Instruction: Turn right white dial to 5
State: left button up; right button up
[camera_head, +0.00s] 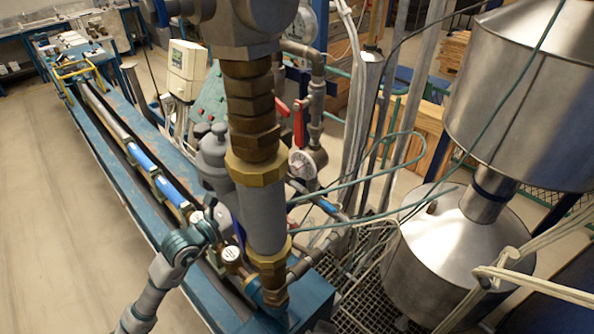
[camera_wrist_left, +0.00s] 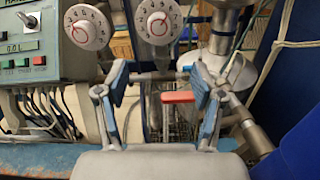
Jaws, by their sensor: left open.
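The right white dial (camera_wrist_left: 158,20) shows at the top of the left wrist view, a round white knob with dark numbers and a red mark. Its exact setting is too small to read. A second white dial (camera_wrist_left: 87,27) sits to its left. My left gripper (camera_wrist_left: 157,75) is open and empty, its blue-padded fingers spread below and to either side of the right dial, apart from it. In the head view my left arm comes in from the bottom left, and its end is partly hidden near the thick pipe (camera_head: 262,215). My right gripper is not in view.
A red handle (camera_wrist_left: 178,97) lies between the fingers in the wrist view. A grey-green control box (camera_wrist_left: 30,45) with buttons stands left. In the head view, large metal tanks (camera_head: 455,250) stand right, and a long blue bench (camera_head: 115,190) runs left. Thin cables cross the right side.

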pick_arm(q)
jog(key=p, duration=0.2)
send_near(296, 173)
jog(key=w+d, duration=0.1)
jog(key=w, duration=0.3)
jog(key=w+d, duration=0.1)
jog(key=d, duration=0.2)
jog(key=w+d, duration=0.1)
jog(key=d, duration=0.1)
jog(key=shift+w+d, duration=0.35)
jog(key=shift+d, duration=0.05)
jog(key=shift+w+d, duration=0.15)
jog(key=shift+a, duration=1)
jog(key=c, duration=0.7)
jog(key=shift+r, duration=0.1)
jog(key=c, duration=0.4)
jog(key=shift+s+d, duration=0.2)
jog(key=shift+c, duration=0.2)
jog(key=shift+d+r, duration=0.1)
jog(key=shift+w, duration=0.1)
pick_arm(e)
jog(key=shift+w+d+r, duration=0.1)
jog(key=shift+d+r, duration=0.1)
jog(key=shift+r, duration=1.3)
